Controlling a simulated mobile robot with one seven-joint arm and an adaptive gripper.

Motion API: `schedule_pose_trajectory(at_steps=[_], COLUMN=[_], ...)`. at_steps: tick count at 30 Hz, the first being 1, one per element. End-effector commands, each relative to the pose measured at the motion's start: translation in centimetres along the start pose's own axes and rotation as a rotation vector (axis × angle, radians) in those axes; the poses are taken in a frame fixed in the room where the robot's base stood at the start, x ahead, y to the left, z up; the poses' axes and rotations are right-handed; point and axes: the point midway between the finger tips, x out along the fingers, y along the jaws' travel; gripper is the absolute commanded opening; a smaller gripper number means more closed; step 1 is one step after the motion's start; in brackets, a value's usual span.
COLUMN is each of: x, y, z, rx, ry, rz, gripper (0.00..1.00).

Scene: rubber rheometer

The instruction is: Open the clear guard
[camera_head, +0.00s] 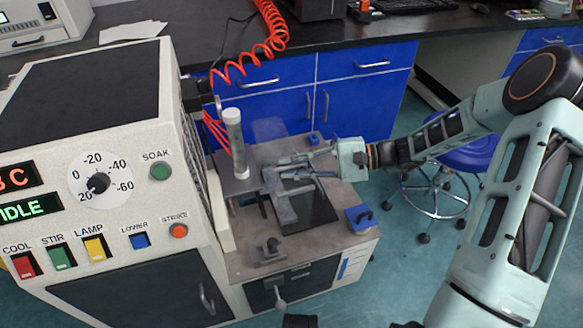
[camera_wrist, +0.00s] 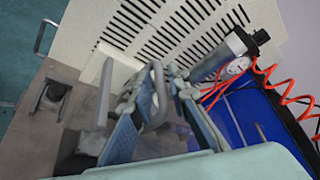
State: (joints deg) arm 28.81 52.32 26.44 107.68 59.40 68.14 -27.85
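The clear guard (camera_head: 269,128) is hard to make out; a faint see-through patch shows above the back of the machine's bench in the head view. A grey looped bar, perhaps its handle (camera_wrist: 159,92), stands between my fingers in the wrist view. My gripper (camera_head: 279,168) reaches in from the right over the bench, level with the grey column. Its two blue-padded fingers are apart, also in the wrist view (camera_wrist: 152,92). I cannot tell whether either finger touches the bar. The guard's edges and hinge are not clear to see.
The cream machine cabinet (camera_head: 115,130) with buttons and dial stands at left. A grey cylinder (camera_head: 235,140) rises beside my gripper. A dark plate (camera_head: 318,208) and blue block (camera_head: 360,218) lie on the bench (camera_head: 345,248). A blue stool (camera_head: 450,155) stands behind my arm.

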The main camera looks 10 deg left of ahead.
Motion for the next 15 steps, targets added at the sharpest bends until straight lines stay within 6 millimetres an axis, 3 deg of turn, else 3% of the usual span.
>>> schedule_pose_trajectory(at_steps=[8,12,15], x=[0.18,0.17,0.16], y=[-0.04,-0.04,-0.04], z=[0.01,0.01,0.0], rx=[0.0,0.0,0.0], ry=[0.0,0.0,0.0], rz=[0.0,0.0,0.0], gripper=[0.16,0.01,0.0])
